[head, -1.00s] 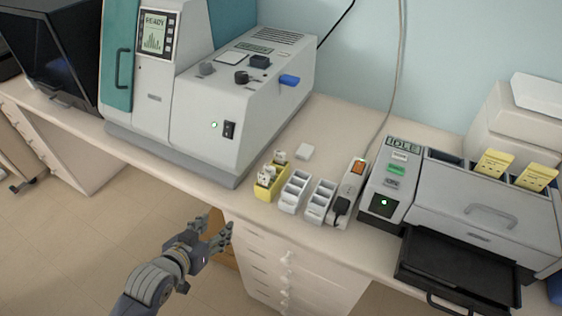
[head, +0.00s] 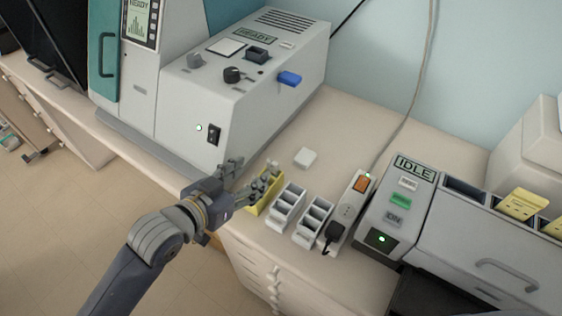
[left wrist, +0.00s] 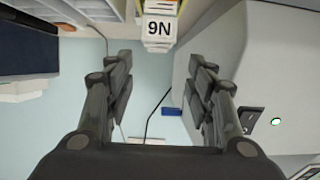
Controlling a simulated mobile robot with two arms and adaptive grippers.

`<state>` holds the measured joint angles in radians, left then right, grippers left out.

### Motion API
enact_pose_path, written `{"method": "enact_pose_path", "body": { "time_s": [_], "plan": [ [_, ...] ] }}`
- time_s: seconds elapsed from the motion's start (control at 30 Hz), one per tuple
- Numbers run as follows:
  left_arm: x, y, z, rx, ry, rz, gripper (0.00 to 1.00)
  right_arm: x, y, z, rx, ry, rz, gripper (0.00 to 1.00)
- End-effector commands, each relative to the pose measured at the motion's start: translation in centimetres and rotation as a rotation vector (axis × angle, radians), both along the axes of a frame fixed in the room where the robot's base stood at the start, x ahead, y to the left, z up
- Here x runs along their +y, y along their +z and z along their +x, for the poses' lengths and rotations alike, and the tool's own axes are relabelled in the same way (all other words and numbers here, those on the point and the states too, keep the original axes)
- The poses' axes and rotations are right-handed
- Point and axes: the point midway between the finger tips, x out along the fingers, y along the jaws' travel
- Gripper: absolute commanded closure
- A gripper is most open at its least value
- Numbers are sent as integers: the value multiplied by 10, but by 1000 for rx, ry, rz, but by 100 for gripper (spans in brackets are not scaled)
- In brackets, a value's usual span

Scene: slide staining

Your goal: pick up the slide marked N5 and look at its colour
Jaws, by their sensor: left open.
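The yellow slide rack (head: 264,206) stands at the front edge of the bench, with a few white-ended slides upright in it. My left gripper (head: 248,178) is at the rack's left side, its fingers partly covering the rack and slides. In the left wrist view, which is upside down, the gripper (left wrist: 160,68) is open and empty. A labelled slide end (left wrist: 159,27) lies between and beyond its fingertips. Its label appears as "9N", which reads N6 turned upright. I cannot make out a label N5. My right gripper is not in view.
Two grey-white racks (head: 287,208) stand right of the yellow rack, then a power strip (head: 348,208) and a machine reading IDLE (head: 409,210). A large machine (head: 190,100) stands close behind my left gripper. A small white block (head: 305,158) lies behind the racks.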

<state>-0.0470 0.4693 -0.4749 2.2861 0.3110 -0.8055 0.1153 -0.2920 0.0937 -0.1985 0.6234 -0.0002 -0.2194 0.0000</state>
Motion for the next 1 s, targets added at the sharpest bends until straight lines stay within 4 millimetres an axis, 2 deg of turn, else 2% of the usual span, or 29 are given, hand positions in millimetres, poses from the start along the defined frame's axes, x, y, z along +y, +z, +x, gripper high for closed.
{"method": "enact_pose_path", "body": {
  "time_s": [0.17, 0.4, 0.63, 0.83, 1.0],
  "plan": [
    [-13, -7, 17, 2, 0, -3, 50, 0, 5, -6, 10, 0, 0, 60],
    [-27, -18, 37, 1, 0, -1, 50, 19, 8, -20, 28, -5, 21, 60],
    [-34, -23, 45, 1, 0, 0, 50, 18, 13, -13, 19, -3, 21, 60],
    [-50, -33, 60, 3, 0, -2, 50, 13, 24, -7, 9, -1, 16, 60],
    [-58, -40, 72, 1, -1, -1, 50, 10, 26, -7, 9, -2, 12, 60]
  ]
}}
